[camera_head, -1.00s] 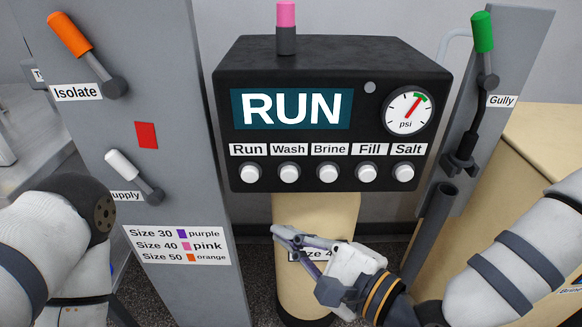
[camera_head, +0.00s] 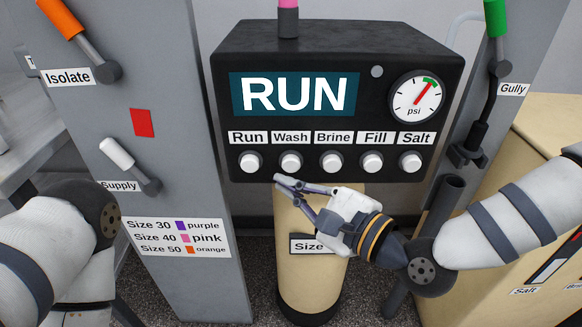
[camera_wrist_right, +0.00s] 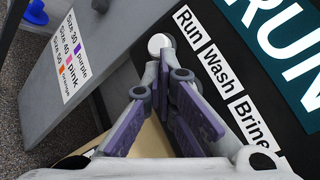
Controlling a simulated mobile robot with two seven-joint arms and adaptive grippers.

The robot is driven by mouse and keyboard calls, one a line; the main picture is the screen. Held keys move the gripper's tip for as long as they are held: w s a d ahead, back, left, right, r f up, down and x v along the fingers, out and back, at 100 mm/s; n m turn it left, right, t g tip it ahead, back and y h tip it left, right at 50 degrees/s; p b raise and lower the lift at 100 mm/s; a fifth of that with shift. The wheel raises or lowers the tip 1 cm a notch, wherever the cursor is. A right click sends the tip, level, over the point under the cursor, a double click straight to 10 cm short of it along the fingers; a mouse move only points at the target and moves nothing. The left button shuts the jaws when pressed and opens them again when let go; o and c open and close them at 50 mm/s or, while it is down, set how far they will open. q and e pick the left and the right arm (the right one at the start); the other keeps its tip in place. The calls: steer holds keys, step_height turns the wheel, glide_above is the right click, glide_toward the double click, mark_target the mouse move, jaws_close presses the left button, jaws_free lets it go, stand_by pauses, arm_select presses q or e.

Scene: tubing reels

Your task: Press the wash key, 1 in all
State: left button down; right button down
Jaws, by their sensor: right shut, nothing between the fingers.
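The wash key is the round white button (camera_head: 290,162) under the "Wash" label (camera_head: 291,137) on the black control box (camera_head: 340,60). The box's screen (camera_head: 295,94) reads RUN. My right gripper (camera_head: 278,180) is shut and empty, its tips just below the row of keys, below and slightly left of the wash key, with no contact that I can make out. In the right wrist view the fingers (camera_wrist_right: 165,65) point toward a white key (camera_wrist_right: 159,43) by the "Run" label; the wash key is hidden there. My left gripper is out of view; only my left arm shows.
The other keys flank it: Run (camera_head: 249,162), Brine (camera_head: 331,162), Fill (camera_head: 371,162) and Salt (camera_head: 410,162). A beige cylinder (camera_head: 310,275) stands below the box. A grey panel with the orange Isolate lever (camera_head: 58,17) and white Supply lever (camera_head: 117,153) is at left; the green Gully lever (camera_head: 495,18) is at right.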

mark_target(270, 157)
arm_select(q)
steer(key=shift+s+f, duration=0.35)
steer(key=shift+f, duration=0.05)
arm_select(e)
steer(key=shift+w, duration=1.1)
arm_select(q)
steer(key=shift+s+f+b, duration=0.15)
steer(key=shift+b, duration=0.25)
arm_select(e)
steer(key=shift+w, duration=0.4)
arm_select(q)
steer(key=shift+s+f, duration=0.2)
arm_select(e)
steer(key=shift+w, duration=0.45)
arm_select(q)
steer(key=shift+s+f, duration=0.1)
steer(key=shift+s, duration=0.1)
arm_select(e)
steer(key=shift+w+d+r, duration=0.15)
steer(key=shift+w, duration=0.15)
stand_by(0.5)
